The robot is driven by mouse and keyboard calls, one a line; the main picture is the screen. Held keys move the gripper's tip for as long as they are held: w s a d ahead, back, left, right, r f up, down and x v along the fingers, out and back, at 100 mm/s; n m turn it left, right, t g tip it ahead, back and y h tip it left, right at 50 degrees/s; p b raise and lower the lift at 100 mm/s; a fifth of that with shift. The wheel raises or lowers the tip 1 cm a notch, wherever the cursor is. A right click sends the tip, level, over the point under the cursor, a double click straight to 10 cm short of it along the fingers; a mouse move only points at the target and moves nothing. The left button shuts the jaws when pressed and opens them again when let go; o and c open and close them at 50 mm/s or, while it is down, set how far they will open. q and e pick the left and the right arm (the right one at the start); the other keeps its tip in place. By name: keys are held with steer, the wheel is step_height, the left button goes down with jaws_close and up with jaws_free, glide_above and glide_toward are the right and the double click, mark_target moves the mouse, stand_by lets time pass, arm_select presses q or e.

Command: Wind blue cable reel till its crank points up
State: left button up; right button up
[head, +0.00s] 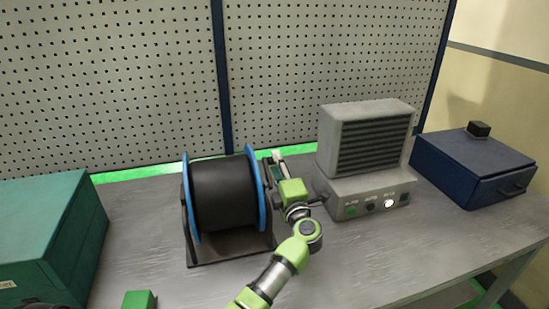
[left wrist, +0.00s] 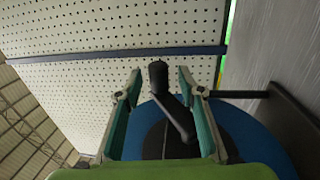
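The cable reel (head: 222,195) stands on the workbench in the head view, with a black drum between two blue flanges on a dark stand. My left gripper (head: 276,161) is at the reel's right side, beside the right blue flange. In the left wrist view, the crank (left wrist: 179,118) is a black arm with a rounded handle at its end. The handle lies between the two spread fingers of my left gripper (left wrist: 160,82), with a gap visible on both sides. The gripper hides the crank in the head view.
A grey vented machine (head: 370,145) with buttons on its base stands close right of my left gripper. A dark blue box (head: 470,165) is farther right. A green cabinet (head: 50,235) stands at the left. The pegboard (head: 330,60) rises behind. Bare bench (head: 390,260) lies front right.

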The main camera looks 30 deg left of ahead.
arm_select(q)
steer(key=shift+x, duration=0.95)
steer(key=shift+w+a, duration=0.3)
steer(key=shift+d+r, duration=0.1)
jaws_close()
steer(key=shift+r+p, duration=0.25)
steer(key=shift+p, duration=0.25)
